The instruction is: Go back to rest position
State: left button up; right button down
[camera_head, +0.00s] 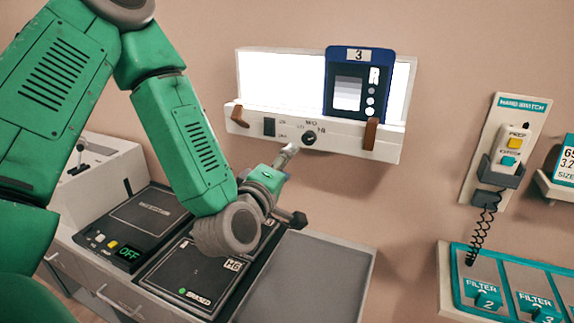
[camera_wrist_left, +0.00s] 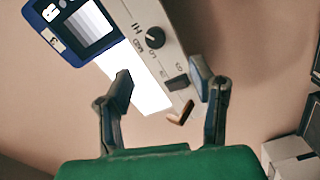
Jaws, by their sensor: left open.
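My left arm, green, comes in from the left in the head view. Its left gripper (camera_head: 294,184) is open and empty, in front of the wall and just below the lit viewing box (camera_head: 284,79). The left wrist view also shows its two fingers (camera_wrist_left: 161,82) spread apart, with nothing between them held. The box's dark round knob (camera_head: 309,138) shows just above the upper finger, and in the wrist view (camera_wrist_left: 155,38) it points near the HI and MED marks. A dark rocker switch (camera_head: 269,127) sits left of it. My right gripper is not in view.
A blue panel marked 3 (camera_head: 357,85) stands on the box's ledge. A hand switch (camera_head: 511,150) and filter tray (camera_head: 446,278) are at right. Grey counter top (camera_head: 310,275) is clear.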

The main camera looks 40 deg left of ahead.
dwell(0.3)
pick_arm(q)
jog(key=s+d+f+m+g+h+b, duration=0.1)
jog(key=s+d+f+m+g+b, duration=0.15)
jog(key=f, duration=0.55)
jog(key=s+d+f+m+g+h+b, duration=0.15)
jog(key=f+m, duration=0.25)
jog(key=f, duration=0.5)
jog(key=s+d+f+m+g+h+b, duration=0.1)
jog(key=s+d+f+m+g+h, duration=0.15)
jog(key=f, duration=0.55)
jog(key=s+f+m+g+y+b, duration=0.1)
jog(key=s+f+m+g+b, duration=0.4)
jog(key=s+f, duration=1.5)
jog(key=s+m+g, duration=0.1)
jog(key=m+g, duration=0.3)
jog(key=g, duration=0.1)
jog(key=shift+s+d+f+b, duration=0.15)
jog(key=shift+s+f+b, duration=0.1)
jog(key=shift+s+b, duration=0.1)
jog(key=shift+w, duration=0.15)
